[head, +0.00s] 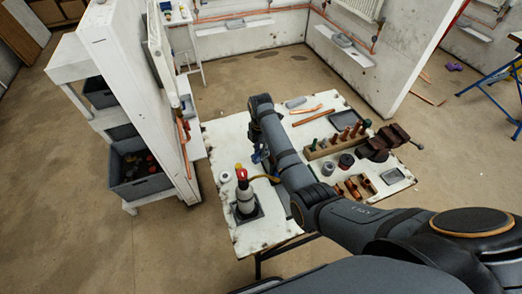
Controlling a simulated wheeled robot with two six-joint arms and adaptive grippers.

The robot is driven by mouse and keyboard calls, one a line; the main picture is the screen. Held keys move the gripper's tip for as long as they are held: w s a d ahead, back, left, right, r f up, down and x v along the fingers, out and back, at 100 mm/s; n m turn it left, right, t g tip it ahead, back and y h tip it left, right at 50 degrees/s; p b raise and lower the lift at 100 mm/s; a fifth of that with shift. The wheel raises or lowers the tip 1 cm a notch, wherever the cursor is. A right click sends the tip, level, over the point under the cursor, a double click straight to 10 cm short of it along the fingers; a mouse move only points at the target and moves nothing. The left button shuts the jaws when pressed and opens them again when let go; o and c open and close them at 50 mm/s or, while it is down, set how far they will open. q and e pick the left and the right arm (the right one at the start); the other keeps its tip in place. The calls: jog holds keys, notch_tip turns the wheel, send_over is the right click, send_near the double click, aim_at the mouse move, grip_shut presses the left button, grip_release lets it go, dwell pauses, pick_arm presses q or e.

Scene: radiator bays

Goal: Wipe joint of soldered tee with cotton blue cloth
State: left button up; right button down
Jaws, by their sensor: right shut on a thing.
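Copper pipework (183,133) runs down the edge of the white partition on the left. The soldered tee is too small to pick out there for certain. My right arm reaches in from the right over the white worktable (235,135). My right gripper (259,151) hangs at its end above the table, largely hidden by the arm. It is shut on a small blue thing, apparently the blue cloth (257,157), apart from the pipework. My left gripper is not in view.
A gas torch (246,200) with a red and yellow top stands at the table's front left. A wooden tool block (335,147), a dark vise (386,141) and loose copper pipes (313,116) occupy the right. A shelf with grey bins (140,185) stands left. Floor beyond the table is clear.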

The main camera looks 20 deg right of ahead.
jog(key=shift+d+p, duration=0.1)
jog(key=shift+p, duration=0.55)
dwell(0.7)
jog(key=shift+s, duration=0.1)
jog(key=shift+s+d+r+p, duration=0.1)
jog(key=shift+s+d+p, duration=0.3)
jog(key=shift+p, duration=0.6)
jog(key=shift+s+a, duration=0.15)
jog(key=shift+w+a+b, duration=0.3)
jog(key=shift+w+b, duration=0.05)
jog(key=shift+w, duration=0.3)
jog(key=shift+p, duration=0.4)
